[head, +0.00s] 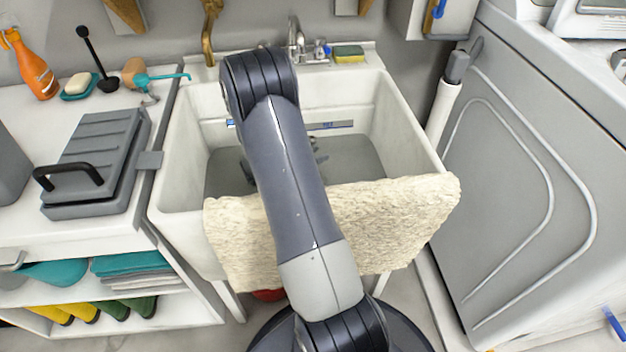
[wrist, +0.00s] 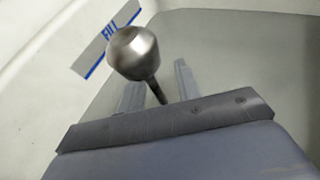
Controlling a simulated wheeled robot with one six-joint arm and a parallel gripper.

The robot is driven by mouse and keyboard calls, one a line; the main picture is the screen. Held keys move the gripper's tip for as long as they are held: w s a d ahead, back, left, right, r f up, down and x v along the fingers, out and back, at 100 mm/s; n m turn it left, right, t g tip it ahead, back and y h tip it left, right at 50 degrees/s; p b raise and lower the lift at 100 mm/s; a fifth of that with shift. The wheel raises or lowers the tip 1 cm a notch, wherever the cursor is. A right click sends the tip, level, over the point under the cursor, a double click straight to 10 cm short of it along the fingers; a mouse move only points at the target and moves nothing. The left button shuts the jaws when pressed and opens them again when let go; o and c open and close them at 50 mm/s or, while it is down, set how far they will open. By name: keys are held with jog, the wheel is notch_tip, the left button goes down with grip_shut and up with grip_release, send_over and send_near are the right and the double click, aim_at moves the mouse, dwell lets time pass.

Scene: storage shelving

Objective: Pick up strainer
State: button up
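A shiny metal ball-shaped knob on a thin stem (wrist: 133,53), which may be part of the strainer, shows in the wrist view. Its stem runs down between the two fingers of my gripper (wrist: 158,92). The fingers stand apart on either side of the stem, with a gap visible on the right. The lower end of the stem is hidden behind the gripper's body. In the head view, my arm reaches into the white sink (head: 398,125) and hides most of the gripper. The strainer cannot be made out there.
A cream towel (head: 385,225) hangs over the sink's front rim. A faucet (head: 297,42) and a yellow-green sponge (head: 348,53) are at the back rim. A grey case (head: 95,160) lies on the left counter. A grey appliance (head: 530,170) stands close on the right.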

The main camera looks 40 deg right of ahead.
grip_shut()
dwell(0.4)
jog(key=shift+r, duration=0.1)
